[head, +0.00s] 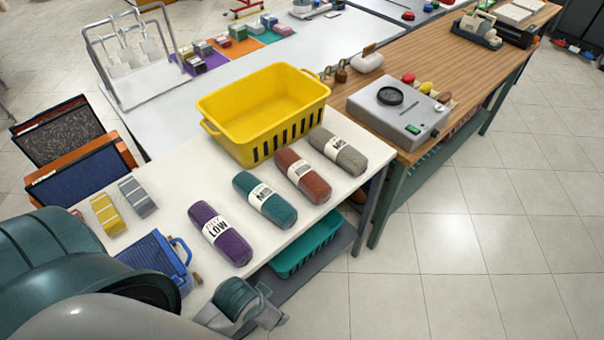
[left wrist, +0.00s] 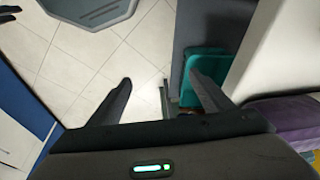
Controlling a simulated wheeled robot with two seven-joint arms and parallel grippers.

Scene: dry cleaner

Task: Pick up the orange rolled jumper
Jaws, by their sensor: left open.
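Several rolled knits with white paper bands lie in a row on the white table (head: 175,205). The rust-orange roll (head: 302,176) is third from the left, between a teal roll (head: 265,200) and a grey roll (head: 338,151). A purple roll (head: 221,233) lies at the near left end; its edge shows in the left wrist view (left wrist: 292,115). My left gripper (head: 272,316) is at the table's near edge, below the purple roll and well apart from the rust-orange one. In the left wrist view its fingers (left wrist: 160,82) are spread and empty, pointing over the floor.
A yellow basket (head: 230,103) stands directly behind the rolls. A teal bin (head: 308,247) sits on the shelf below. A wooden counter with a grey device (head: 372,122) adjoins at right.

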